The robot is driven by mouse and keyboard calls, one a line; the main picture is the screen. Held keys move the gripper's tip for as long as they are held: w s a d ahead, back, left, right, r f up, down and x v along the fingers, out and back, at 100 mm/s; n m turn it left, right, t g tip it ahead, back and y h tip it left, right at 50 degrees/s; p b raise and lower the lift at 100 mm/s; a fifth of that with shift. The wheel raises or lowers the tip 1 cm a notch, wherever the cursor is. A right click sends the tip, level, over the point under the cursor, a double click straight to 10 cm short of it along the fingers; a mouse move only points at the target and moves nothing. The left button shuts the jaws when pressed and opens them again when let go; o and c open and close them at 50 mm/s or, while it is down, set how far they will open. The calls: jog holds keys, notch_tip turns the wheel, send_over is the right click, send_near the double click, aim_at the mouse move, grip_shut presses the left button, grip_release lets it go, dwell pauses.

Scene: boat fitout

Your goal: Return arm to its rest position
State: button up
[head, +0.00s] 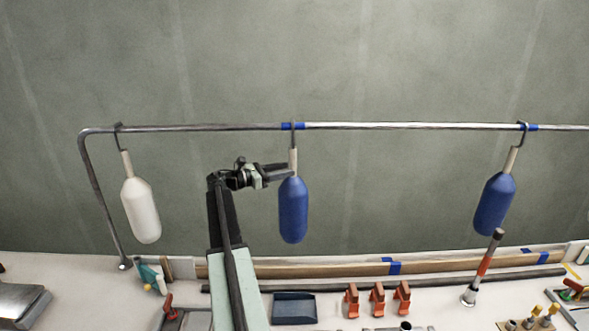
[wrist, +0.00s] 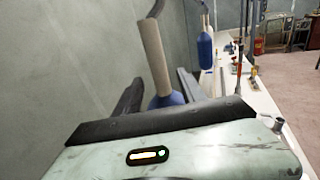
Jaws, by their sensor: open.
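My gripper (head: 277,171) is at the end of my raised arm, in the middle of the head view. Its open jaws are at the neck of the middle blue fender (head: 293,212), which hangs by a hook from the metal rail (head: 200,129). In the wrist view the fender's tan neck (wrist: 154,55) stands between the two dark fingers, with its blue body (wrist: 165,99) partly hidden by my gripper. Whether a finger touches the neck is not clear.
A white fender (head: 141,210) hangs at the left and another blue fender (head: 494,204) at the right. Below is a bench (head: 75,272) with several orange clamps (head: 377,300), a dark blue tray (head: 294,308) and an upright red-banded rod (head: 483,266). The wall is close behind.

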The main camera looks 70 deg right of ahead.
jog(key=shift+w+a, duration=0.4)
jog(key=shift+w, duration=0.05)
